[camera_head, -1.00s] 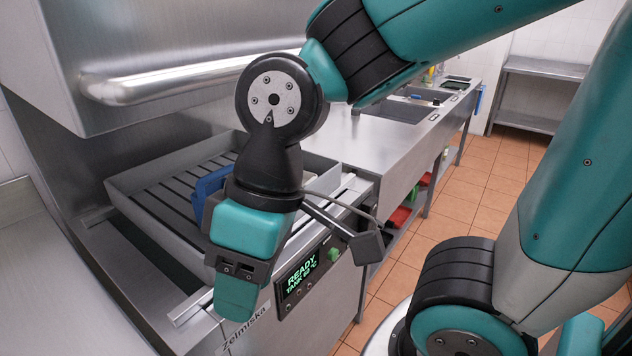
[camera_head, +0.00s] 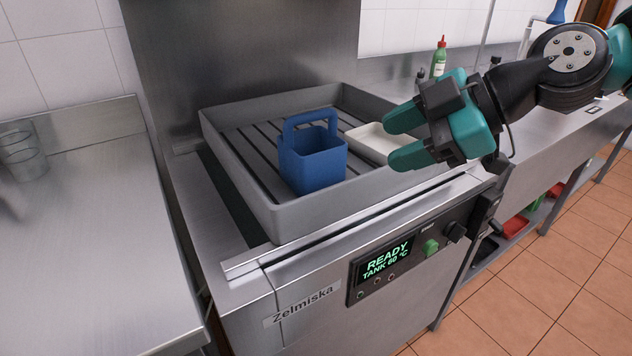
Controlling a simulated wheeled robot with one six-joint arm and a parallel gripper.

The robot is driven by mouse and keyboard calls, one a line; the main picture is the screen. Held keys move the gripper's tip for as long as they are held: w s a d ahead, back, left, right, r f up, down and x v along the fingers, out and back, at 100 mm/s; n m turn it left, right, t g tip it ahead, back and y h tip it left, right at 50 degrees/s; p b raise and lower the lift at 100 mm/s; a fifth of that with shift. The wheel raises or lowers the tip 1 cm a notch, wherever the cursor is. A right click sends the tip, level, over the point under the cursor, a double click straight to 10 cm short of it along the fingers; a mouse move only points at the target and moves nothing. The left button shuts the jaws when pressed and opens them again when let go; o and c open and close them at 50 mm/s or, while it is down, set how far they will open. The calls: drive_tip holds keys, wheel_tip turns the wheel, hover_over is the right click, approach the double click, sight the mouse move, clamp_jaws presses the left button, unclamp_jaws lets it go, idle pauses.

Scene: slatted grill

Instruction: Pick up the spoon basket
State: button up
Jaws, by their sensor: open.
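The spoon basket (camera_head: 313,160) is a blue square box with an upright loop handle. It stands upright in the left front part of a grey slatted tray (camera_head: 236,168). My gripper (camera_head: 392,138) is to the right of the basket, over the tray's right side. Its two teal fingers are apart and point left toward the basket. Nothing is between them, and a clear gap separates them from the basket. The basket's far sides and inside bottom are hidden.
A white shallow dish (camera_head: 374,143) lies in the tray between the basket and my fingers. The tray's raised walls surround both. A control panel (camera_head: 386,268) is on the machine's front. A bare steel counter (camera_head: 85,240) is at left. A green bottle (camera_head: 438,58) stands behind.

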drive_tip(key=w+d+f+n+t+y+b, duration=0.3)
drive_tip(key=w+n+t+y+b, duration=0.15)
drive_tip(key=w+n, duration=0.5)
drive_tip(key=p, duration=0.3)
approach(320, 116)
drive_tip(key=shift+m+g, duration=0.25)
drive_tip(key=shift+m, duration=0.1)
drive_tip(key=x, duration=0.5)
drive_tip(key=shift+w+a, duration=0.2)
drive_tip(key=shift+a, duration=0.05)
drive_tip(key=shift+h, duration=0.25)
drive_tip(key=p+x, duration=0.2)
drive_tip(key=x, duration=0.2)
drive_tip(key=shift+w+a+r, duration=0.15)
drive_tip(key=shift+w+a, duration=0.25)
drive_tip(key=shift+a, duration=0.15)
clamp_jaws()
